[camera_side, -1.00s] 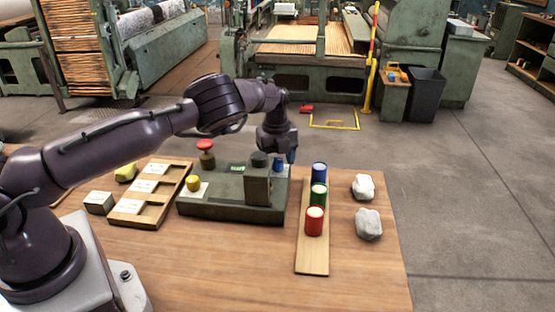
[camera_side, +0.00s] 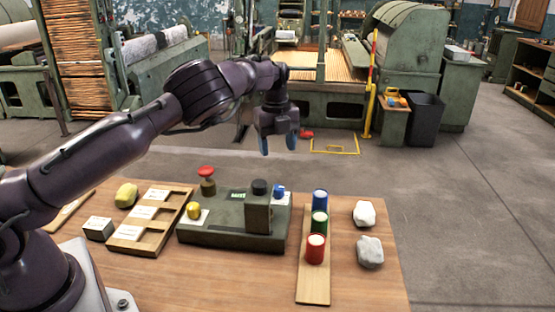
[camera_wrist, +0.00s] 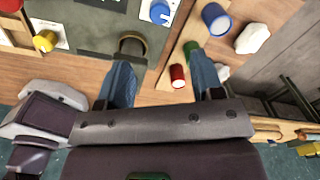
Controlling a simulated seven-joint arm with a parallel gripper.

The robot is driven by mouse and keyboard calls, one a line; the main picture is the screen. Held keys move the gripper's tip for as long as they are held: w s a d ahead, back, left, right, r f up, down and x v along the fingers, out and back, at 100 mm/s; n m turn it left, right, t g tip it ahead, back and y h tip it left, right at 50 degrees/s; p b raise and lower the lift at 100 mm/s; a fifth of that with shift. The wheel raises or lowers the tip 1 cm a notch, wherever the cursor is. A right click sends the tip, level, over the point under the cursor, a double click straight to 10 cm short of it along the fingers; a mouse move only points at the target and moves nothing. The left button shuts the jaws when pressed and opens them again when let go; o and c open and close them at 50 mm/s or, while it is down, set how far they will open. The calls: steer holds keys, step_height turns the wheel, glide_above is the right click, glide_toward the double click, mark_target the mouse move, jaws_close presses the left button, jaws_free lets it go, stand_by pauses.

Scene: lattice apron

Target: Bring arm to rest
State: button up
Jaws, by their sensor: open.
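My gripper (camera_side: 279,146) is raised in the air above and behind the green control box (camera_side: 225,218). Its two blue-tipped fingers point down and are apart, with nothing between them. The wrist view also shows the open gripper (camera_wrist: 165,88), its fingers over the bench. The control box carries a red mushroom button (camera_side: 206,171), a yellow knob (camera_side: 194,210), a blue knob (camera_side: 279,191) and a black round cap (camera_side: 260,187).
A wooden strip (camera_side: 313,287) holds blue (camera_side: 320,199), green (camera_side: 319,223) and red (camera_side: 316,249) cylinders. Two whitish lumps (camera_side: 370,252) lie to its right. The air around my gripper looks clear.

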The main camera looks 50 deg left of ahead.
steer(key=shift+r, duration=0.25)
